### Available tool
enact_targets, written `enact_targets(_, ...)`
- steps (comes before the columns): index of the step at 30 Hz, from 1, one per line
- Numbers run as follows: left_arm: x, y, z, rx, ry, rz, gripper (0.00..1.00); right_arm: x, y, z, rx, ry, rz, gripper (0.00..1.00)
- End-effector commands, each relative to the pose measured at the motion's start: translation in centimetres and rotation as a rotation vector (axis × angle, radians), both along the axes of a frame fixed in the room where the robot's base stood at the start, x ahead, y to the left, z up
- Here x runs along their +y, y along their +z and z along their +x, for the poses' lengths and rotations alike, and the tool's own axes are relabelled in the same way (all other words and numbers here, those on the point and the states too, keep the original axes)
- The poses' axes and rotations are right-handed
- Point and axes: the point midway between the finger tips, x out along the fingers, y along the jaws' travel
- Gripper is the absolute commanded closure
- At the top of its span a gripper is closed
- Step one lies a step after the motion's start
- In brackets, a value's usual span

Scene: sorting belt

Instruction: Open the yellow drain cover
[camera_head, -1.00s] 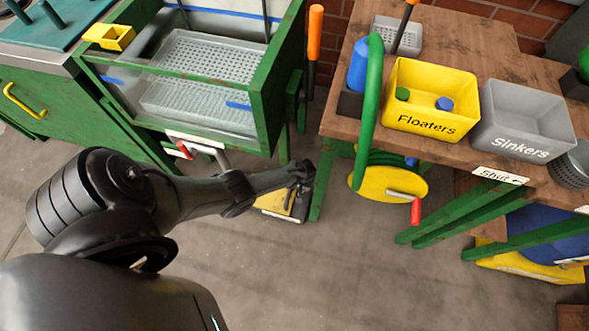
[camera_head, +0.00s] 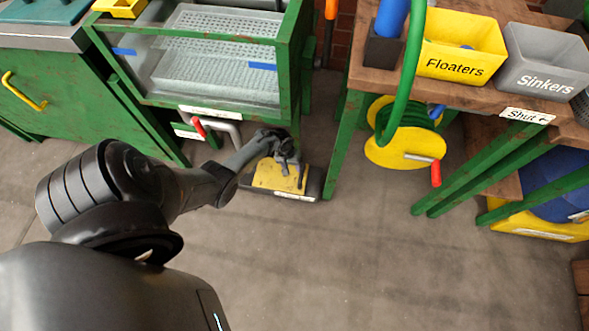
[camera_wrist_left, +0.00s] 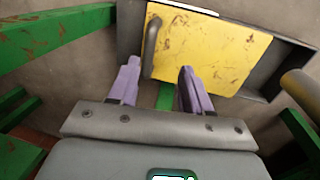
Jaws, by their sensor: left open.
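The yellow drain cover (camera_head: 279,176) lies in a dark frame on the floor between the green tank stand and the wooden table. In the left wrist view the cover (camera_wrist_left: 210,52) is scratched yellow with a grey handle bar (camera_wrist_left: 152,47) along its left edge, and it looks flat in its frame. My left gripper (camera_head: 288,172) is above the cover, hiding part of it in the head view. In the wrist view my left gripper (camera_wrist_left: 158,83) has its two purple-grey fingers apart with nothing between them, just short of the handle. My right gripper is not in view.
The green tank stand (camera_head: 185,60) has a red-handled valve (camera_head: 198,127) and grey pipe (camera_head: 228,128) near the cover. A yellow hose reel (camera_head: 405,150) hangs right of it under the table. The floor in front is clear.

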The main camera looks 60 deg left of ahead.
Motion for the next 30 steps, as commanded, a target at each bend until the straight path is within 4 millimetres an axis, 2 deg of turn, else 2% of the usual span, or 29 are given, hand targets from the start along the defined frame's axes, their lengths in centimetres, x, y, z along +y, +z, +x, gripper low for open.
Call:
enact_targets(5,0.5,-0.4,0.2,-0.022,0.005,-0.007,0.52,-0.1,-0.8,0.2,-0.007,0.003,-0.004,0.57)
enact_targets(11,0.3,-2.5,0.4,-0.019,0.004,-0.007,0.52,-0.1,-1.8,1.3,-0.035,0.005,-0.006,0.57)
enact_targets(24,-0.5,-8.6,1.3,-0.018,0.004,-0.006,0.52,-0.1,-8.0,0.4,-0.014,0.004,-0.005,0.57)
enact_targets(30,-0.7,-10.1,1.6,-0.019,0.006,-0.006,0.52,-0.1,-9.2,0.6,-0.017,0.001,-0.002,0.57)
